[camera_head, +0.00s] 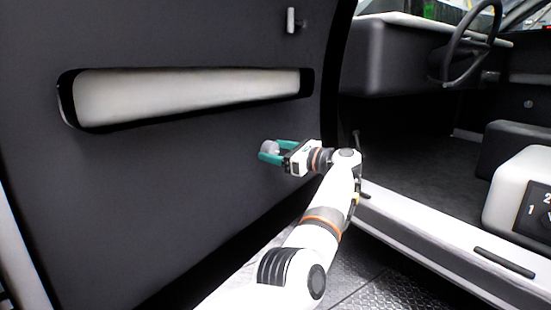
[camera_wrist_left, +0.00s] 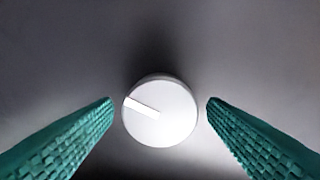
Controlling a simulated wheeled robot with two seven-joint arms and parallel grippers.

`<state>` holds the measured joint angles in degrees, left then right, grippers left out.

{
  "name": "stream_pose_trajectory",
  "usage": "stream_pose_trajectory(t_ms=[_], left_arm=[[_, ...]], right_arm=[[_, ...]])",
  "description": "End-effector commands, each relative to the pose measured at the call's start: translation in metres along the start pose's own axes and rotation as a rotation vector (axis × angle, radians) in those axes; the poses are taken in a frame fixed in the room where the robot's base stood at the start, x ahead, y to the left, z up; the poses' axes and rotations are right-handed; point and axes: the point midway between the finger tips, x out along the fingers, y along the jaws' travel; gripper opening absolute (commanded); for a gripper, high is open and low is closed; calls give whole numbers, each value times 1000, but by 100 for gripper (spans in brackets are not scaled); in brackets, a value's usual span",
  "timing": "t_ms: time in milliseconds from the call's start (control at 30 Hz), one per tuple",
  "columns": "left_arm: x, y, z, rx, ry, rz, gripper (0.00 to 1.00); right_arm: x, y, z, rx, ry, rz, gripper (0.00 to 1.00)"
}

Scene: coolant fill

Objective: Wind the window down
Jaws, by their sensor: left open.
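A round, pale knob (camera_wrist_left: 165,115) sticks out from the dark door panel (camera_head: 200,165). In the left wrist view it has a lighter raised bar across its face, pointing to the upper left. The knob also shows in the head view (camera_head: 270,147). My left gripper (camera_head: 269,152) has teal fingers and is open. In the left wrist view its fingers (camera_wrist_left: 160,104) stand on either side of the knob with a gap on each side. The window is not in view. My right gripper is not in view.
A long pale armrest recess (camera_head: 190,92) runs across the door above my left gripper. A small handle (camera_head: 291,20) is higher up. To the right are the white door sill (camera_head: 440,240), the steering wheel (camera_head: 472,45) and a white box with numbers (camera_head: 520,200).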

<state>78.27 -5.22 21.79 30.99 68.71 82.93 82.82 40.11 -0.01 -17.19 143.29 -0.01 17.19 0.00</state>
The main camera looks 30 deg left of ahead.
Motion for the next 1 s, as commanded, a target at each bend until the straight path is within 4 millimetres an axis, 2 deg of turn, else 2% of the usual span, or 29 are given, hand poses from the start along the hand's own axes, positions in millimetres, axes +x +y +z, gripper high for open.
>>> stream_pose_trajectory(t_ms=[367,633,867,1000], left_arm=[[6,0,0,1,0,1,67],[6,0,0,0,0,1,23],[6,0,-2,18,0,1,22],[6,1,-4,65,0,1,22]], right_arm=[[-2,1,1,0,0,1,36],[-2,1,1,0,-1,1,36],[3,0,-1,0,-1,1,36],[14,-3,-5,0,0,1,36]])
